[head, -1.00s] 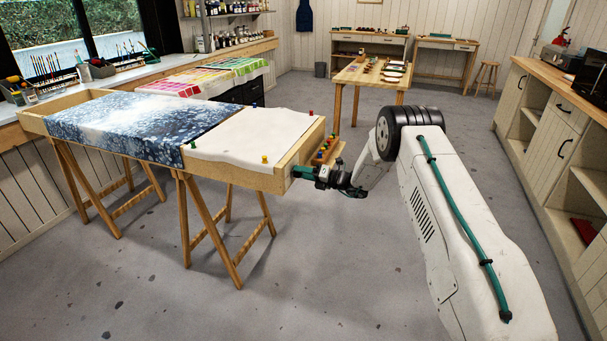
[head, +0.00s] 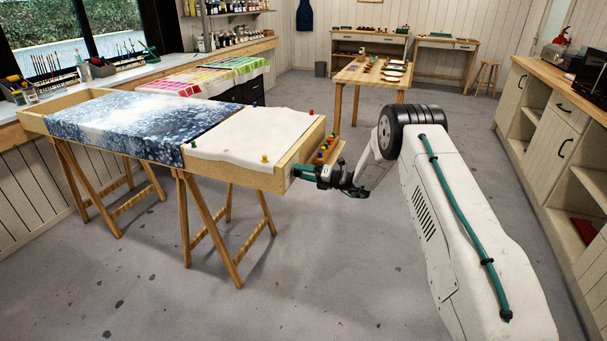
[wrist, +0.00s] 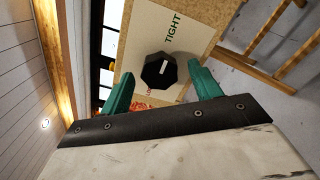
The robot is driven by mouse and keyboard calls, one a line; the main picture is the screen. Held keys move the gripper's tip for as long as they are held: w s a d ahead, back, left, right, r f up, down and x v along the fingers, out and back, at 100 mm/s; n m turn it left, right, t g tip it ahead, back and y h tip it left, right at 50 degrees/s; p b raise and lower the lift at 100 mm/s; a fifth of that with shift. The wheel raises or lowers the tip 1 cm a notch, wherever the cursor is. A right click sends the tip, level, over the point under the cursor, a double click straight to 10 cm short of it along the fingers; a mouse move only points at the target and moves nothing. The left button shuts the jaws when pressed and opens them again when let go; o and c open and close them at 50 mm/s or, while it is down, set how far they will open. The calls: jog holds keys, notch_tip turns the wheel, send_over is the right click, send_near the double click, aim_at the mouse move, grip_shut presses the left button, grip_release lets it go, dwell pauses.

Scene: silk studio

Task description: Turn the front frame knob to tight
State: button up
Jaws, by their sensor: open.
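The front frame knob (wrist: 158,73) is a black, many-sided knob with a short white mark, on a pale plate in the wrist view. Green "TIGHT" lettering (wrist: 172,34) is above it, and partly hidden red lettering is below. The white mark does not point straight at the green word. My gripper (wrist: 160,70) is open, with one teal finger on each side of the knob; small gaps show, and contact cannot be told. In the head view my gripper (head: 296,171) is at the near right end of the wooden frame (head: 232,172); the knob is hidden there.
White cloth (head: 235,138) and blue patterned cloth (head: 130,125) lie across the frame, with coloured pins on the white one. A small pin rack (head: 327,150) sits by the frame's right end. Trestles (head: 205,225) stand below. The floor in front is clear.

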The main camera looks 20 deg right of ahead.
jog(key=v, duration=0.7)
jog(key=shift+s, duration=0.1)
